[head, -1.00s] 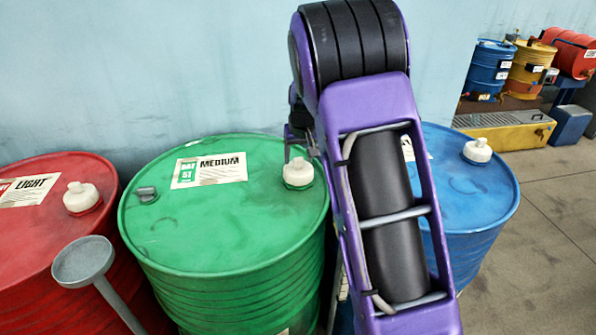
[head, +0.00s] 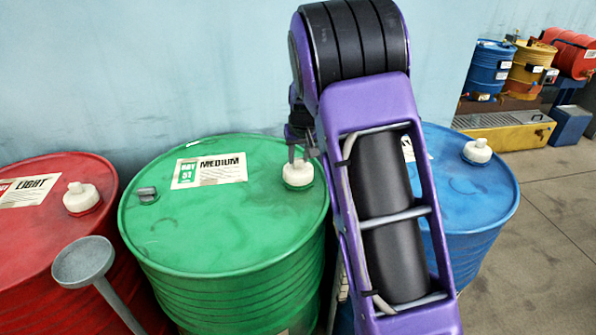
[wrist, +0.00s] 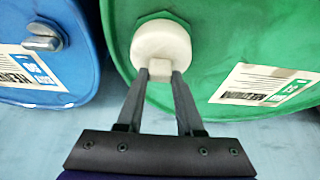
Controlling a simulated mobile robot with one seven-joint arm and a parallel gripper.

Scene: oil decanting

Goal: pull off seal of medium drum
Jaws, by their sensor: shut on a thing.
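The green medium drum (head: 220,225) stands in the middle of the head view, with a label reading MEDIUM on its lid. Its white seal (head: 298,174) sits at the right of the lid and also shows in the wrist view (wrist: 161,42). My gripper (head: 299,156) is above the seal, fingers pointing down. In the wrist view my gripper (wrist: 160,76) is shut on the small block-like tab of the seal, one finger on each side. The seal is still seated on the lid.
A red drum (head: 50,240) marked LIGHT stands left, with a grey funnel (head: 84,262) in front. A blue drum (head: 470,200) stands right, partly behind my arm. Both carry white seals. A grey cap (head: 147,194) is on the green lid. A wall is close behind.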

